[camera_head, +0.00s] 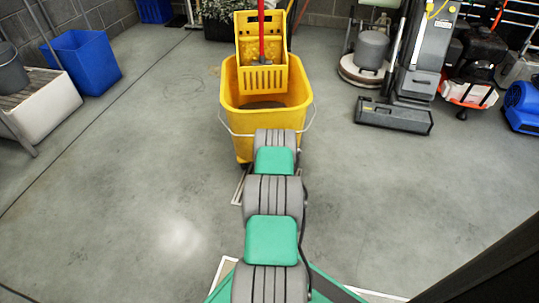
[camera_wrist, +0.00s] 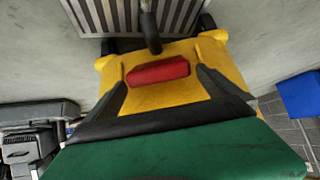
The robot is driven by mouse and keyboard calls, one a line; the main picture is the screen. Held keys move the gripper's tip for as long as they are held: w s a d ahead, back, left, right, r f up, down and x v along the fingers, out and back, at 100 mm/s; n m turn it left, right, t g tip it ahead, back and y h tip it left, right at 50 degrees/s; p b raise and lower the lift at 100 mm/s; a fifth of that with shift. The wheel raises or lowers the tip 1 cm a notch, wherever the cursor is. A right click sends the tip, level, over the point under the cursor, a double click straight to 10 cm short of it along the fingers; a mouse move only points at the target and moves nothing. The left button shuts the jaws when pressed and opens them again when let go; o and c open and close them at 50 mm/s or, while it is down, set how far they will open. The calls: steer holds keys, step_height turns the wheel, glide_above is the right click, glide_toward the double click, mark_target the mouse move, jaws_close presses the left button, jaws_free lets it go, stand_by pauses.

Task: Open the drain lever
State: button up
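The yellow mop bucket (camera_head: 262,100) stands on the floor in the middle of the head view, beyond my arm. In the wrist view its yellow body (camera_wrist: 172,96) carries a short red lever (camera_wrist: 158,72), lying crosswise. A dark spout or rod (camera_wrist: 150,34) is just above the lever in that view. My gripper (camera_wrist: 161,78) is open, its dark fingers on either side of the red lever and apart from each other. I cannot tell whether they touch it. In the head view my arm hides the gripper and the lever.
A slatted floor grate (camera_wrist: 130,16) lies by the bucket. A blue bin (camera_head: 85,60) and white trough (camera_head: 42,108) stand at left. A floor machine (camera_head: 395,115) and blue blower (camera_head: 522,106) stand at right. Floor on both sides of my arm is clear.

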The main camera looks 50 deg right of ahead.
steer(key=p+v, duration=0.4)
steer(key=v, duration=0.4)
steer(key=shift+f, duration=0.1)
